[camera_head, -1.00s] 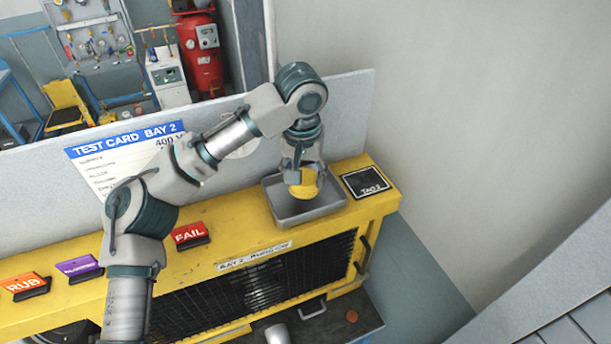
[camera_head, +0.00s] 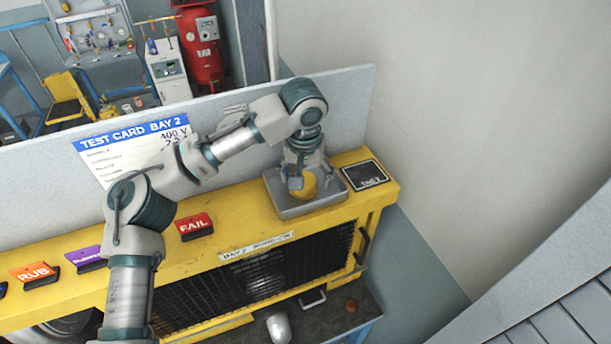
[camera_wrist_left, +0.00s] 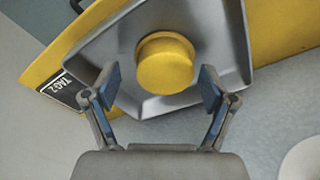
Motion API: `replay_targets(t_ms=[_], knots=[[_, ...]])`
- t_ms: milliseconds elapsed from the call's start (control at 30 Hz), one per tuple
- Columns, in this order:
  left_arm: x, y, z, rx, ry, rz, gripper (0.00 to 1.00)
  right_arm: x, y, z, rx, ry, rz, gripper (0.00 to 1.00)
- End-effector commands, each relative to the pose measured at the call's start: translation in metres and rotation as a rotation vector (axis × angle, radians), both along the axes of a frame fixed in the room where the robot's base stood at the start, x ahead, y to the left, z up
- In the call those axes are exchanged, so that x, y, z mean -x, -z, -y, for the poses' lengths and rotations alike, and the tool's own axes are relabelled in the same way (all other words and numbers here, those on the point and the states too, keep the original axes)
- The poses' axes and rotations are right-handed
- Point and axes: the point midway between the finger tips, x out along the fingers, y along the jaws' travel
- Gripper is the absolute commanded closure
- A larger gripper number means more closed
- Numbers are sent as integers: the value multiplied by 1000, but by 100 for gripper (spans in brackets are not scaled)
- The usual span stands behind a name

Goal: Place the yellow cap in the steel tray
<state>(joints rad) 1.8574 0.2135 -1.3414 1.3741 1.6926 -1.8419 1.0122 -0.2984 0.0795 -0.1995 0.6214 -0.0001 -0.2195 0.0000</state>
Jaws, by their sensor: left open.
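The yellow cap (camera_head: 306,185) is in the steel tray (camera_head: 318,207) on top of the yellow blower bench. In the left wrist view the cap (camera_wrist_left: 165,64) sits inside the tray (camera_wrist_left: 116,50), away from its walls. My left gripper (camera_head: 299,186) is over the tray, and its fingers partly hide the cap in the head view. In the left wrist view my left gripper (camera_wrist_left: 158,92) is open, with a finger on each side of the cap and gaps between. My right gripper is not in view.
A black TAG 2 plate (camera_head: 364,174) lies right of the tray. FAIL (camera_head: 195,226), purple and RUB (camera_head: 36,275) signs stand along the yellow bench top (camera_head: 240,218). A grey panel (camera_head: 352,110) rises behind the tray.

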Motion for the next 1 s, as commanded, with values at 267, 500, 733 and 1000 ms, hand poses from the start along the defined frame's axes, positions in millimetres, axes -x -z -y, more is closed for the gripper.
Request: replay_targets(t_ms=[267,500,733,1000], knots=[[1,-14,0,2,-1,3,16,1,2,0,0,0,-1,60],[8,-67,0,3,0,3,16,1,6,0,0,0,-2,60],[13,-110,-2,-1,-1,2,16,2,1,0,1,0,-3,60],[14,-121,-2,0,1,0,16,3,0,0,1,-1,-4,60]])
